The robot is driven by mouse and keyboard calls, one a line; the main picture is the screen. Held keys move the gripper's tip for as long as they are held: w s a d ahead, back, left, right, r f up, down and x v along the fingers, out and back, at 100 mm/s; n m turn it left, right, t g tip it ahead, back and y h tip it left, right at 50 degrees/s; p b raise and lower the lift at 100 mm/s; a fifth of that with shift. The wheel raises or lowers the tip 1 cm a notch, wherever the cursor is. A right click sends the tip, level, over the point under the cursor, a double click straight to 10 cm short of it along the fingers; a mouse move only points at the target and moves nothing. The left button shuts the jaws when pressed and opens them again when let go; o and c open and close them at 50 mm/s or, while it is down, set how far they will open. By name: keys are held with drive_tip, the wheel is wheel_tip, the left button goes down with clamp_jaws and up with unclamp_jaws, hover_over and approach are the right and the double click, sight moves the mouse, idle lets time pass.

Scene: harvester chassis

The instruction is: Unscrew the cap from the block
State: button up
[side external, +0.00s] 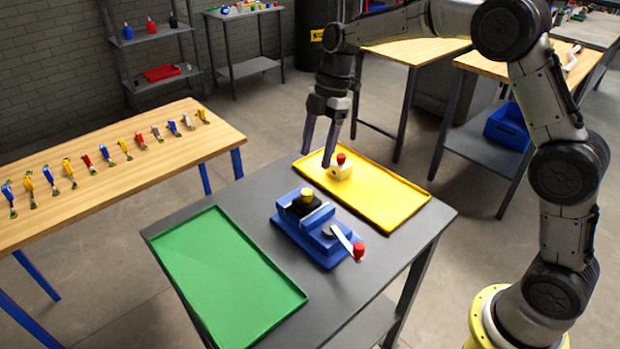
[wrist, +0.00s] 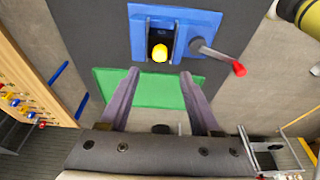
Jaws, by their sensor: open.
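A blue vise (side external: 321,232) stands in the middle of the grey table. A dark block (side external: 298,208) sits between its jaws with a yellow cap (side external: 307,194) on top. In the wrist view the vise (wrist: 200,18) is at the top, with the yellow cap (wrist: 160,53) between its jaws. A pale yellow block (side external: 338,174) with a red cap (side external: 341,158) stands on the yellow tray (side external: 395,200). My gripper (side external: 317,157) is open, empty and pointing down above the tray's far-left end. Its spread fingers (wrist: 159,74) also show in the wrist view.
An empty green tray (side external: 230,275) lies left of the vise; it also shows in the wrist view (wrist: 155,90). The vise handle with a red knob (side external: 359,251) sticks out to the right. A wooden bench (side external: 100,160) with several small tools stands at the left.

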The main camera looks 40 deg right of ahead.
sight(305, 194)
drive_tip(key=x, duration=0.8)
drive_tip(key=shift+f, duration=0.4)
clamp_jaws()
drive_tip(key=shift+c, duration=1.5)
unclamp_jaws()
drive_tip(key=shift+a, duration=0.35)
drive_tip(key=shift+c, duration=0.3)
clamp_jaws()
